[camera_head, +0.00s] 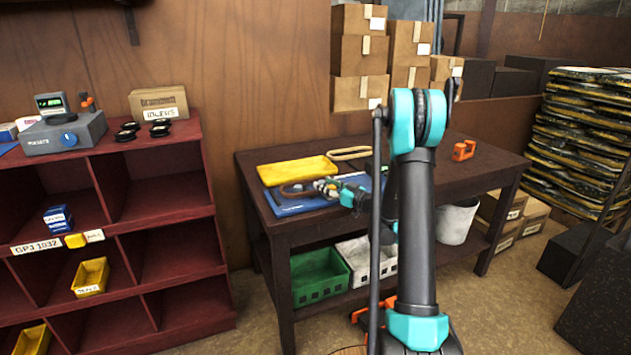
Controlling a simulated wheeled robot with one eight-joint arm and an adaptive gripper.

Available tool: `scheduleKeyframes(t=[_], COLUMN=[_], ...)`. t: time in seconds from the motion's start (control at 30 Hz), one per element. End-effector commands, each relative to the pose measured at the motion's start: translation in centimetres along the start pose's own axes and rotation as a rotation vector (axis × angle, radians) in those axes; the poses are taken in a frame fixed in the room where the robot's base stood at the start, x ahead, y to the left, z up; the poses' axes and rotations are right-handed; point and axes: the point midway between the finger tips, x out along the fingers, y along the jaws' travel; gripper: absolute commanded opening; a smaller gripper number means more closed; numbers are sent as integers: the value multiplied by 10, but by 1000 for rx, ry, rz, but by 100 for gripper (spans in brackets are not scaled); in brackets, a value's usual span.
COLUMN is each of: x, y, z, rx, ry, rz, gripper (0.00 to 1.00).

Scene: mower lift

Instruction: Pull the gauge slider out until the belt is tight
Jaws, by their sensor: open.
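My gripper (326,187) is over the right part of the board, beside the loop's right end. It is open; whether it touches anything is too small to tell. I cannot make out the gauge slider apart from my gripper and the board. How tight the belt is cannot be told. A second, tan belt loop (350,153) lies flat farther back.
Green (318,276) and white (354,262) crates stand below. A red shelf (170,246) with a grey device (62,133) is at left.

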Motion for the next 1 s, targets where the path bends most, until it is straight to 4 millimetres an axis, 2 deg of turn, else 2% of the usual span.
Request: scheduleKeyframes(t=[0.33,0.7,1.0], x=[0,0,0], y=[0,0,0], z=[0,0,0], rx=[0,0,0], ry=[0,0,0], rz=[2,1,2], gripper=[46,2,0])
